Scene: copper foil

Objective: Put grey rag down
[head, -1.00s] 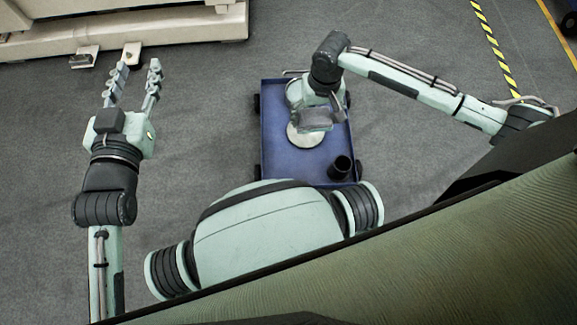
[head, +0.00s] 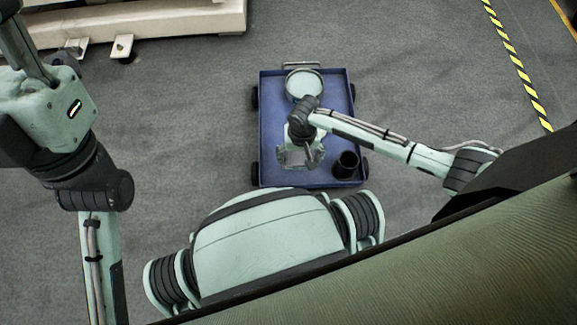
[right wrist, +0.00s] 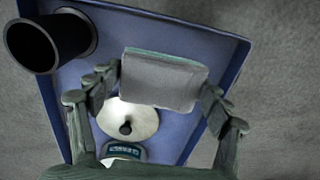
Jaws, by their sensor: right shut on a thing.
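The grey rag (right wrist: 164,82) is a folded, flat grey piece with a thin teal edge. My right gripper (right wrist: 158,98) is shut on it, a finger at each side, in the right wrist view. In the head view the rag (head: 292,157) shows below my right gripper (head: 301,154), over the near part of the blue cart (head: 268,130). I cannot tell whether the rag touches the cart's surface.
A black cup (head: 346,165) stands at the cart's near right corner, close to the rag. A round pale vessel (head: 304,84) stands at the far end. The wrist view shows a pale disc with a dark knob (right wrist: 126,128) on the cart. Floor around the cart is clear.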

